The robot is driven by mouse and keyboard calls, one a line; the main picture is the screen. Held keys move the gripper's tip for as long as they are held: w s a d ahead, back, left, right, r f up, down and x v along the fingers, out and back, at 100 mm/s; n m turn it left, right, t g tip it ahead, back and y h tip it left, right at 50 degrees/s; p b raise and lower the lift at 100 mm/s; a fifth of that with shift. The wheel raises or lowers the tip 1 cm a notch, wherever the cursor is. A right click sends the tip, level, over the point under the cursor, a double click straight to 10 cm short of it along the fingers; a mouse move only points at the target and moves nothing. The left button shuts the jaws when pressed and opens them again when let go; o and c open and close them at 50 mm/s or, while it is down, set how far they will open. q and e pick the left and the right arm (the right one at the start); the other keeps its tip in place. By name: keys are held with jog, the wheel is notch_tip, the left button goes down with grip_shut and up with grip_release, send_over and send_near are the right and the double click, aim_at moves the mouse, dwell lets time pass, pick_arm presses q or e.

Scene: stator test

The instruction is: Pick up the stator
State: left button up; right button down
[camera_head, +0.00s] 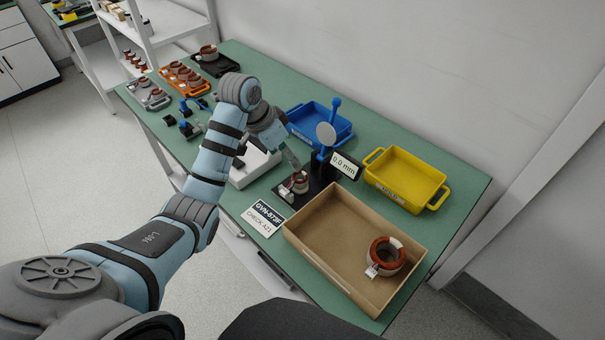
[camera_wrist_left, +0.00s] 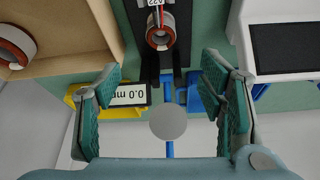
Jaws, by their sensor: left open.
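One stator (camera_head: 301,181), a ring with copper-red windings and a white tag, sits on the black gauge stand (camera_head: 317,190). It also shows at the top middle of the left wrist view (camera_wrist_left: 160,25). A second stator (camera_head: 386,256) with a white tag lies in the cardboard box (camera_head: 322,214); part of it shows in the left wrist view (camera_wrist_left: 14,44). My left gripper (camera_wrist_left: 160,75) is open and empty, with the stand's stator beyond its fingertips. In the head view, the left arm reaches in just behind the stand, its fingers partly hidden. My right gripper is not in view.
A 0.0 mm display (camera_head: 344,165) and a grey disc (camera_head: 326,134) on a blue post rise near the gripper. A blue bin (camera_head: 322,121) and yellow bin (camera_head: 405,178) stand behind. A white device (camera_head: 254,165) sits left. Trays with several stators (camera_head: 183,78) stand far left.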

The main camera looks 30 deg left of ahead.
pick_arm(q)
jog(key=b, duration=0.1)
send_near(298, 176)
jog(key=shift+s+d+f, duration=0.3)
jog(key=shift+d+f, duration=0.1)
jog(key=shift+d, duration=0.2)
jog(key=shift+s+d+f, duration=0.35)
jog(key=shift+d, duration=0.2)
jog(key=x, duration=0.2)
jog(key=b+x, duration=0.1)
jog(key=x, duration=0.1)
jog(key=w+x, duration=0.1)
jog(key=x, duration=0.1)
jog(key=shift+w+a+f, duration=0.15)
jog(key=shift+a+f, duration=0.05)
jog(key=shift+a, duration=0.15)
jog(key=shift+r, duration=0.1)
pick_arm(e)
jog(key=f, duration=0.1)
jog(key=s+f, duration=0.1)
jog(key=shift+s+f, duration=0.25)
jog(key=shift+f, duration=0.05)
pick_arm(q)
jog(key=shift+c, duration=1.2)
jog(key=c, duration=1.1)
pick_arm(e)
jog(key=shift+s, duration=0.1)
